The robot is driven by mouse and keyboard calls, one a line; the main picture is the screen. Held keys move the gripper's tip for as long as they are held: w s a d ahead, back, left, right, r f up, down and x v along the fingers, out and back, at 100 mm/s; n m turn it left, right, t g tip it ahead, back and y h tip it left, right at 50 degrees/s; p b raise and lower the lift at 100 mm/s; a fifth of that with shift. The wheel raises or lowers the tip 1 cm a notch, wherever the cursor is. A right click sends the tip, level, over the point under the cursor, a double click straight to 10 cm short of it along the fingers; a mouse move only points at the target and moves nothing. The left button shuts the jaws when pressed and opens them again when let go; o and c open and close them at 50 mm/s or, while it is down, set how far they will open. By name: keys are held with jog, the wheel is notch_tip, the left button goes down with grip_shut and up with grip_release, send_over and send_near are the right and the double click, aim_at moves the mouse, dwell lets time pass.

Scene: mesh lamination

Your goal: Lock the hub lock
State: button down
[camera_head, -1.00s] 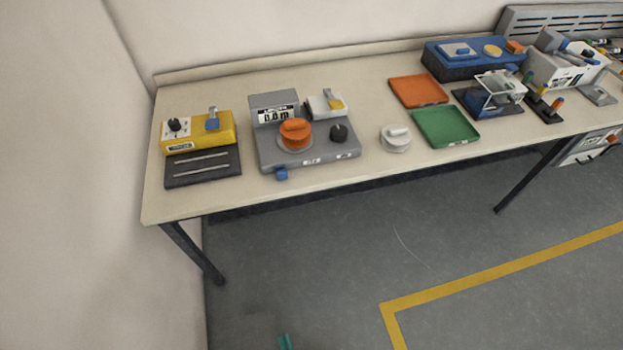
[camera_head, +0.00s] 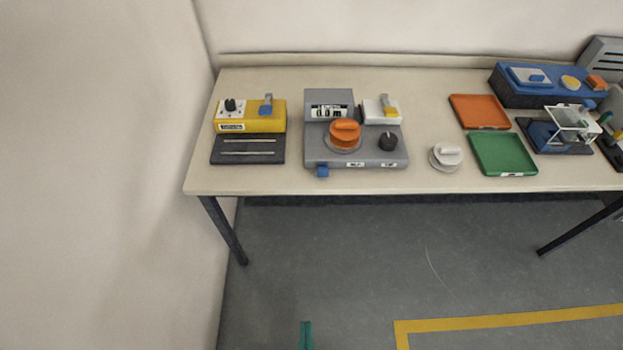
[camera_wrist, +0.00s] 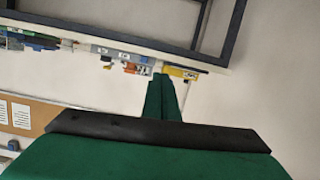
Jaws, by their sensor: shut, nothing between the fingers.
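A grey device (camera_head: 355,157) with an upright counter display (camera_head: 329,110) stands on the workbench, left of centre in the head view. An orange round hub with a raised handle (camera_head: 345,132) sits on it. A small black knob (camera_head: 388,141) is to its right, and a blue tab (camera_head: 322,171) sticks out at the front edge. I cannot tell which part is the hub lock. My gripper's green tip (camera_head: 306,336) shows at the bottom of the head view, well apart from the bench. In the wrist view, my gripper (camera_wrist: 163,80) is shut and empty.
A yellow unit (camera_head: 251,118) with a dark plate stands left on the bench (camera_head: 440,88). A white-grey round piece (camera_head: 446,157) and orange (camera_head: 480,111) and green (camera_head: 503,154) trays lie right. A blue box (camera_head: 545,92) is farther right. The floor before the bench is clear.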

jog(key=w+a+f+n, duration=0.3)
jog(key=w+f+n, duration=0.1)
jog(key=w+f, duration=0.25)
jog(key=n+t+h, duration=0.2)
jog(key=n+h, duration=0.3)
jog(key=n, duration=0.5)
send_near(298, 183)
notch_tip(298, 183, up, 2)
jog(key=shift+s+d, duration=0.1)
jog(key=x, duration=1)
jog(key=shift+w+r, duration=0.1)
jog(key=shift+w, duration=0.1)
jog(key=shift+s+d, duration=0.2)
jog(key=shift+d, duration=1.65)
